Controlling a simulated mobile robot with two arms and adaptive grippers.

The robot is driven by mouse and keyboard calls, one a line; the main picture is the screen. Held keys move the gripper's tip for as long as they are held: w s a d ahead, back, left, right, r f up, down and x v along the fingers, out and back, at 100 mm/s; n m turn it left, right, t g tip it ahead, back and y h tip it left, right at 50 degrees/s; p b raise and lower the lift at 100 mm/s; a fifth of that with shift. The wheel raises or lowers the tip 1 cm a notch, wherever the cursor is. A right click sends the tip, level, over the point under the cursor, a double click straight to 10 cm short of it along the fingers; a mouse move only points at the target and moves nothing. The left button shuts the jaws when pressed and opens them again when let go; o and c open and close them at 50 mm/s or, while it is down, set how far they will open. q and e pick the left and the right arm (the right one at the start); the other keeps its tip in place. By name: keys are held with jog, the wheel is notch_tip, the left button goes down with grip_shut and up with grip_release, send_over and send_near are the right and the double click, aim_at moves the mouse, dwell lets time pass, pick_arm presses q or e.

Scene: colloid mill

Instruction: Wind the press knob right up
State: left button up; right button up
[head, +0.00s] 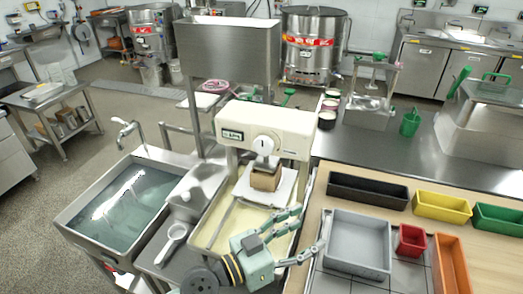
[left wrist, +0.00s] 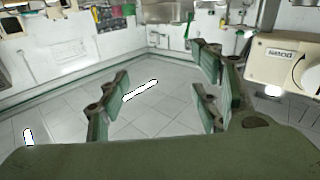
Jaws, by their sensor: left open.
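The press (head: 226,124) is a cream machine with a dark label, standing over a cream tray in the middle of the head view. Its white round knob (head: 265,144) is on the front face and bears a dark mark. Below it a brown block (head: 264,179) sits on a white plate (head: 284,186). In the left wrist view the press (left wrist: 270,62) is at the right edge, with its knob (left wrist: 312,74) partly cut off. My left gripper (head: 308,228) is open and empty, below and right of the knob, apart from it. My right gripper is not in view.
A basin of water (head: 125,205) and a white ladle (head: 173,238) lie left. At right are a grey bin (head: 333,258), a red bin (head: 410,241), an orange bin (head: 453,265) and a black bin (head: 367,188). A steel hopper (head: 230,50) rises behind the press.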

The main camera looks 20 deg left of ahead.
pick_arm(q)
jog(key=w+a+r+n+t+y, duration=0.25)
jog(key=w+a+r+t, duration=0.2)
jog(key=r, duration=0.25)
jog(key=n+y, duration=0.7)
jog(key=y, duration=0.1)
send_near(264, 148)
jog(key=shift+m+y, duration=0.25)
jog(key=w, duration=0.2)
jog(key=w+p, duration=0.1)
jog(key=w, duration=0.5)
jog(key=shift+d+f, duration=0.1)
jog(key=shift+d, duration=0.3)
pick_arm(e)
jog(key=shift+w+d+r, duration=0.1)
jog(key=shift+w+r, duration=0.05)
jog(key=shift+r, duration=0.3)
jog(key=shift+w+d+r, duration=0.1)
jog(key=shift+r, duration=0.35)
pick_arm(q)
jog(key=shift+c, duration=0.4)
jog(key=c, duration=1)
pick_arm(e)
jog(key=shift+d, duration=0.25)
